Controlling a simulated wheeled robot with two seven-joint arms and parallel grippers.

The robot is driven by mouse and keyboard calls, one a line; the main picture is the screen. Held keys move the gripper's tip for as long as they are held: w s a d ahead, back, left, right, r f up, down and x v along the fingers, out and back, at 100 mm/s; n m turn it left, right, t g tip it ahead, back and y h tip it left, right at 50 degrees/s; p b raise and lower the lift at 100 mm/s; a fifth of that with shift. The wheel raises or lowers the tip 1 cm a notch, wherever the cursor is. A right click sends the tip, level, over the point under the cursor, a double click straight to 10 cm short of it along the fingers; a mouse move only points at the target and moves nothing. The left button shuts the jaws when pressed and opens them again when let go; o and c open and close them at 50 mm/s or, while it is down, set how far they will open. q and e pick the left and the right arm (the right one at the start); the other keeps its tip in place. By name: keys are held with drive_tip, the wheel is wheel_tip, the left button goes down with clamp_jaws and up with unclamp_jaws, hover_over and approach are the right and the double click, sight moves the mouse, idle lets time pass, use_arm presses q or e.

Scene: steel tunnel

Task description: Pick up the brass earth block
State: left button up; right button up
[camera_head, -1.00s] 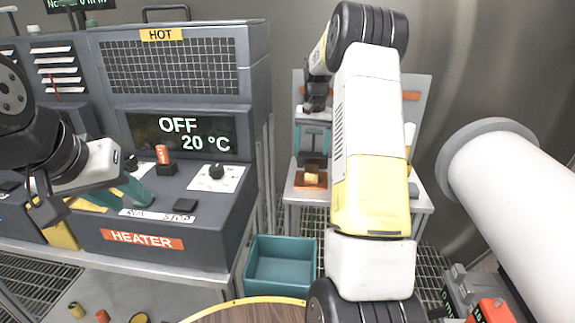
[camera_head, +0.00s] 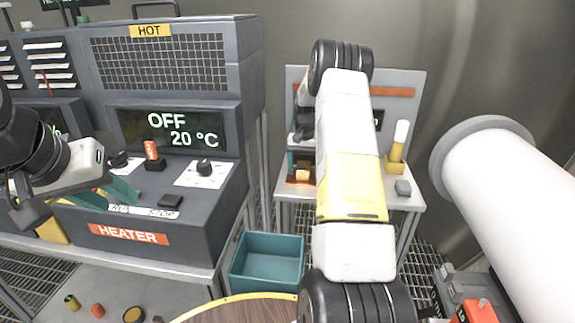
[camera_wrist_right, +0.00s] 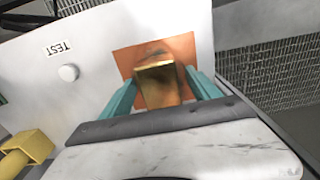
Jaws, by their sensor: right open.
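The brass earth block (camera_head: 302,176) sits on an orange patch on the small grey bench in the head view. In the right wrist view the brass block (camera_wrist_right: 158,86) has a shiny gold edge and lies on the orange patch (camera_wrist_right: 128,60). My right gripper (camera_wrist_right: 163,84) is open, with one teal finger on each side of the block; I cannot tell whether they touch it. In the head view my right arm hides much of that gripper. My left gripper (camera_head: 106,194) is open and empty in front of the heater, its teal fingers apart.
The heater (camera_head: 180,215) stands at left, reading OFF, 20 °C. A large white cylinder (camera_head: 510,190) is at right.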

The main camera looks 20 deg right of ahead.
drive_tip(key=shift+c, duration=0.4)
clamp_jaws()
drive_tip(key=shift+r, duration=0.15)
